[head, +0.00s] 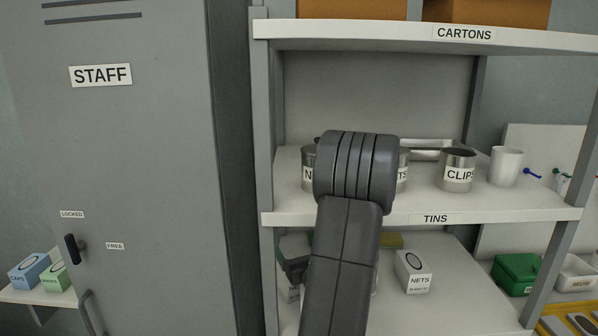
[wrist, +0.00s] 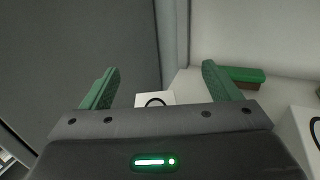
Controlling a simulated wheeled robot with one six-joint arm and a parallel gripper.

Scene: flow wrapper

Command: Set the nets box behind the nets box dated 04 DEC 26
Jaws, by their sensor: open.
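A white NETS box (head: 413,272) with a dark oval on top stands on the shelf below the TINS board. Its date line is too small to read. A second white box (wrist: 154,99) with an oval on top shows in the wrist view beyond my gripper's palm, between the finger lines. Its front is hidden, so I cannot read a name or date. My gripper (wrist: 159,68) is open, with green fingers apart and nothing held. Another white box (wrist: 304,135) with an oval is cut off at the right edge. My arm hides part of the lower shelf in the head view.
A green and brown item (wrist: 240,76) lies at the back of the shelf. The grey STAFF locker (head: 130,150) stands left of the shelf. The TINS board (head: 480,208) with several tins is overhead. A green bin (head: 516,272) is at the right.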

